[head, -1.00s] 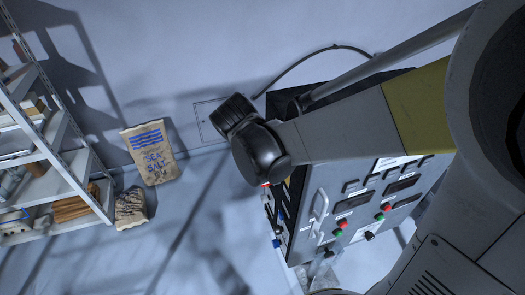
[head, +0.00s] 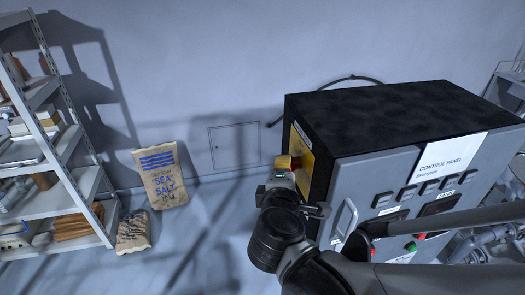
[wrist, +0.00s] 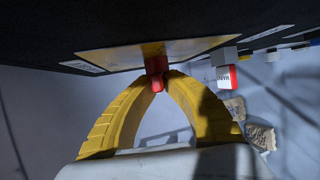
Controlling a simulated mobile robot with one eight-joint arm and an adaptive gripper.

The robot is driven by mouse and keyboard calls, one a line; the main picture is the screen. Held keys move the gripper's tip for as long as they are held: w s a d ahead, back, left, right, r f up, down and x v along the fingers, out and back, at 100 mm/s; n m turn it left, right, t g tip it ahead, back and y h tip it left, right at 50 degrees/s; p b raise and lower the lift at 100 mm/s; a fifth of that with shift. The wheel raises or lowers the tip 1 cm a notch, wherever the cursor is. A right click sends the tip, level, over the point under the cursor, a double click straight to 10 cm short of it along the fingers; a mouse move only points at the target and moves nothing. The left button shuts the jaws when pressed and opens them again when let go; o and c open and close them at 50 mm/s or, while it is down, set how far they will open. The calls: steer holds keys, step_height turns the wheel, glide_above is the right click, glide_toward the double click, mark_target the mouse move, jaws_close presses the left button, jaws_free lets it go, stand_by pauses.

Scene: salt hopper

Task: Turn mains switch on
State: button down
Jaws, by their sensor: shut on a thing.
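The mains switch is a red handle (wrist: 156,72) on a yellow plate (wrist: 125,58) on the side of the dark control cabinet. My gripper (wrist: 157,80) has its two yellow curved fingers closed on the red handle, one fingertip on each side. In the head view, my gripper (head: 288,164) is at the yellow plate (head: 302,152) on the cabinet's left side. The handle itself is hidden there by my gripper and wrist. Its exact on or off position cannot be read.
The control cabinet (head: 390,122) has a front panel with a handle, buttons and displays, partly covered by my arm. A sea salt sack (head: 161,178), a smaller sack (head: 134,232) and a shelf rack (head: 75,165) stand left. Floor between sacks and cabinet is clear.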

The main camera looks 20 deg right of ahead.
steer(key=t+b, duration=0.1)
steer(key=b, duration=0.2)
steer(key=shift+d+f+m+t+h, duration=0.1)
steer(key=shift+f+m+t+h, duration=0.2)
steer(key=shift+f+h, duration=0.1)
steer(key=shift+r+t+b, duration=0.15)
steer(key=shift+t+b, duration=0.35)
steer(key=shift+b, duration=0.4)
steer(key=shift+r+m+h, duration=0.15)
steer(key=shift+m+h, duration=0.15)
steer(key=c, duration=1.5)
jaws_free()
steer(key=shift+o, duration=0.2)
steer(key=shift+d, duration=0.2)
steer(key=shift+s+a, duration=0.3)
steer(key=v, duration=1.1)
steer(key=shift+s+d, duration=0.15)
steer(key=shift+s, duration=0.1)
